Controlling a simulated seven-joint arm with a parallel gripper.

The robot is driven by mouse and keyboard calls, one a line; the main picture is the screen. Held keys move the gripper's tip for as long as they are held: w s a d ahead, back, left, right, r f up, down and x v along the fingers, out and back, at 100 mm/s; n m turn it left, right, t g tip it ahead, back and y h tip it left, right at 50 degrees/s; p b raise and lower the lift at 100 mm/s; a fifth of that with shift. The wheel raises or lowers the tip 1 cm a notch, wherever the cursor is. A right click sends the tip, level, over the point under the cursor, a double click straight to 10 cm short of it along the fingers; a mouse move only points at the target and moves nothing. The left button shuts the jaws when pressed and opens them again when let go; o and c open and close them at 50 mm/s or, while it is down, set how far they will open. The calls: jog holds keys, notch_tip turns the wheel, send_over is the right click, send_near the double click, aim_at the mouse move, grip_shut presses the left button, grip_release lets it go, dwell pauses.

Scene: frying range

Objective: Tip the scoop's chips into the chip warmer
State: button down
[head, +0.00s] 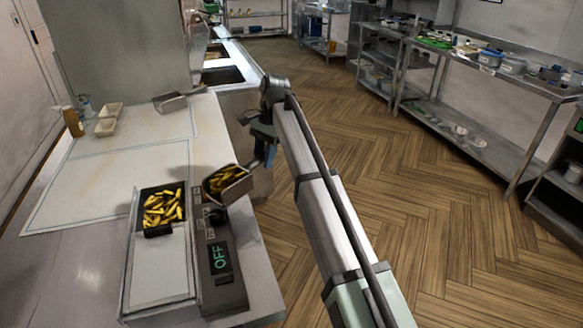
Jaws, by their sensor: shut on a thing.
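A metal scoop (233,190) holds several yellow chips (222,178). My gripper (265,150) is shut on the scoop's handle, at the end of my arm reaching in from the lower right. The scoop is just right of the chip warmer's control panel, with its open end toward the warmer; I cannot tell its exact height above it. The chip warmer (160,265) stands on the near counter, with chips (163,208) in its open well at the far end and a flat pale cover nearer. Its display (220,257) reads OFF.
Fryer wells (222,75) are beyond. Shelving (480,75) stands at the right across open wooden floor.

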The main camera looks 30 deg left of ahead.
jog(key=s+a+r, duration=0.6)
jog(key=s+a, duration=0.1)
jog(key=a, duration=0.4)
jog(key=s+a+r+t+h, duration=0.2)
jog(key=s+r+t, duration=0.6)
jog(key=shift+r, duration=0.15)
dwell(0.7)
dwell(1.3)
